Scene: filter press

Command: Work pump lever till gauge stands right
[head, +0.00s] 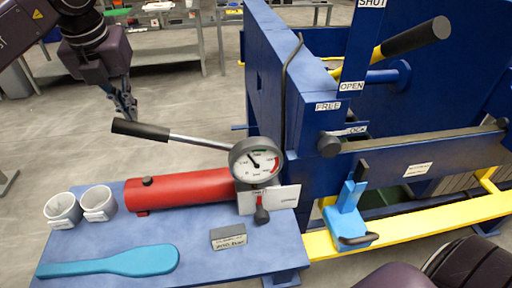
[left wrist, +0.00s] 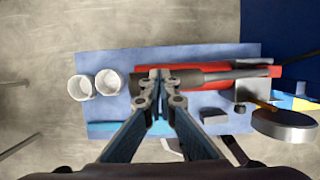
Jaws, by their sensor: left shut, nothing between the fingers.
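The pump lever (head: 190,140) is a steel rod with a black grip (head: 140,130), pointing left and slightly up above the red pump cylinder (head: 180,189). The round gauge (head: 256,160) stands at the right end of the pump, its needle pointing to the upper left; I cannot read its figures. My left gripper (head: 131,117) is shut and empty, just above the black grip in the head view. In the left wrist view my left gripper (left wrist: 160,74) is over the pump's left end, and the lever (left wrist: 220,76) runs right from the fingertips. I cannot tell if they touch. My right gripper is not in view.
The blue bench (head: 200,232) also holds two white cups (head: 98,204), a teal paddle (head: 110,263) and a small labelled block (head: 228,237). The blue press frame (head: 275,75), with a black-handled lever (head: 415,37), stands right of the pump.

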